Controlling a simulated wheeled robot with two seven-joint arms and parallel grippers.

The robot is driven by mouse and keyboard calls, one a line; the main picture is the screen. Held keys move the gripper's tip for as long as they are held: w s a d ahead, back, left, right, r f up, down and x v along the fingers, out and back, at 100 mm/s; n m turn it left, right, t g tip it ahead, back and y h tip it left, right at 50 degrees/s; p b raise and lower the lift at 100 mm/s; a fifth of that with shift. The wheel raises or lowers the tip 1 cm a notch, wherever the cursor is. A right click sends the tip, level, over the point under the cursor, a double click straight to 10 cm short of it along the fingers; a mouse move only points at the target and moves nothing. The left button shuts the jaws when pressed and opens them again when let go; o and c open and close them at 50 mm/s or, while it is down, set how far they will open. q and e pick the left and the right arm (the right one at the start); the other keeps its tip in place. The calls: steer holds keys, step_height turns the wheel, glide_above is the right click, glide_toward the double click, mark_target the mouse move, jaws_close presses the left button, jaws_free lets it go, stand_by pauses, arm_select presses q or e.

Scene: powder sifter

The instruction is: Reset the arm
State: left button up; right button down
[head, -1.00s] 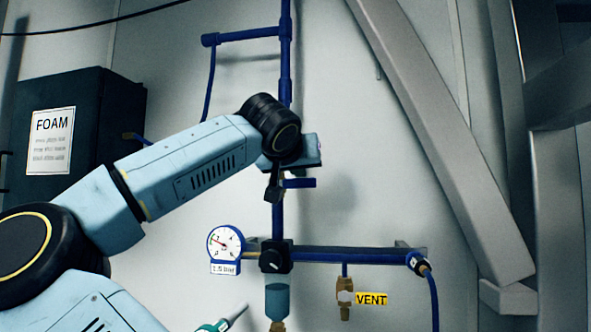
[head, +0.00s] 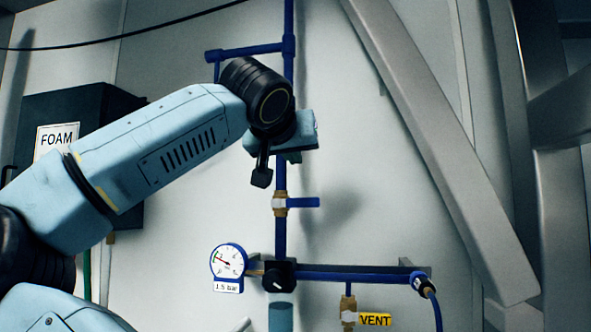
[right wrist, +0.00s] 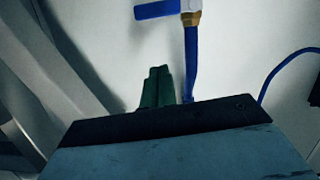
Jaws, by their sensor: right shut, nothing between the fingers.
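My right gripper (head: 293,156) is shut and empty, in front of the vertical blue pipe and above the brass valve (head: 280,203). The valve's blue handle (head: 318,202) sticks out to the right, across the pipe, and is clear of the gripper. In the right wrist view the gripper's green fingers (right wrist: 158,88) are together. The brass valve (right wrist: 190,18) and blue handle (right wrist: 156,10) show upside down there, apart from the fingers. My left gripper is not in view.
A gauge (head: 228,262) reading near a "1.5 bar" label and a black knob (head: 279,276) sit below. A yellow VENT tag (head: 375,320) hangs lower right. A dark FOAM box (head: 100,107) is at left. A slanted grey beam (head: 440,130) stands at right.

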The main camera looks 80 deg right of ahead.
steer(key=shift+v, duration=1.45)
